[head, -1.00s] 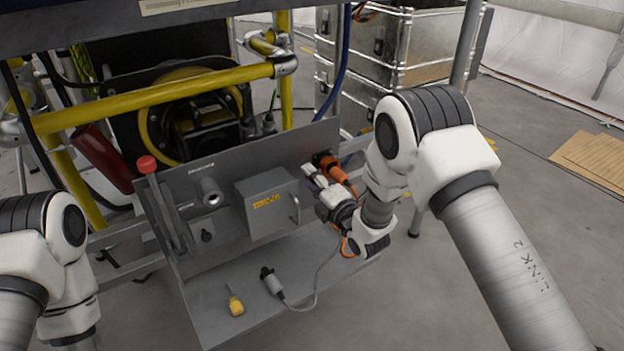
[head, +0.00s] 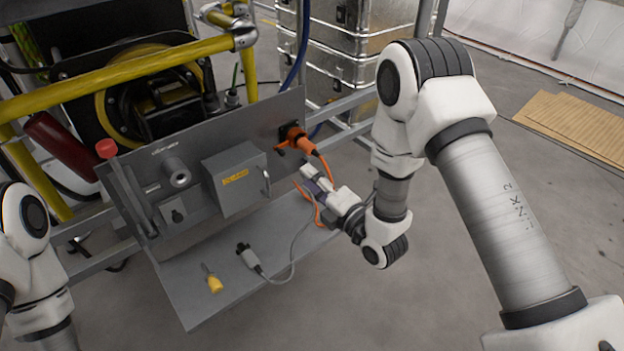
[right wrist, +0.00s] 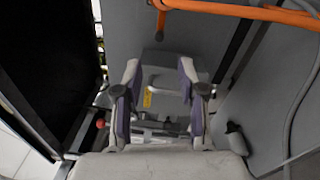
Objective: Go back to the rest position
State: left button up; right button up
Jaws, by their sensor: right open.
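My right gripper (head: 312,182) is open and empty, beside the right end of the grey panel and just below the orange plug (head: 299,140). Its two fingers, with purple pads, stand apart in the right wrist view (right wrist: 158,90), with nothing between them. The orange plug sits at a dark socket on the panel, and its orange cable shows at the top of the right wrist view (right wrist: 240,10). My left arm shows at the left edge of the head view, but its gripper is out of the picture.
The grey panel (head: 215,125) carries a grey box (head: 236,180) and a red-knobbed lever (head: 106,148). On its shelf (head: 190,300) lie a grey connector (head: 247,256) with a cable and a yellow-handled item (head: 212,279). Yellow pipes (head: 120,70) and metal cases (head: 330,50) stand behind.

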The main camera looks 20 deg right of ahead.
jog(key=shift+f, duration=0.1)
jog(key=s+d+f+m+g+h+p, duration=0.2)
jog(key=s+f+m+g, duration=0.3)
jog(key=s+f, duration=0.45)
jog(key=s+d+f+m+g+h+p, duration=0.25)
jog(key=s+f+m+g, duration=0.25)
jog(key=s+f, duration=0.45)
jog(key=s+d+f+m+g+h, duration=0.1)
jog(key=s+f+m+g, duration=0.1)
jog(key=s+m+g, duration=0.35)
jog(key=s+d+f+m+g+h, duration=0.1)
jog(key=s+f+m+g, duration=0.1)
jog(key=s+m, duration=0.7)
notch_tip(320, 180, up, 38)
jog(key=p, duration=3.7)
jog(key=shift+w+r, duration=0.2)
jog(key=shift+w, duration=0.1)
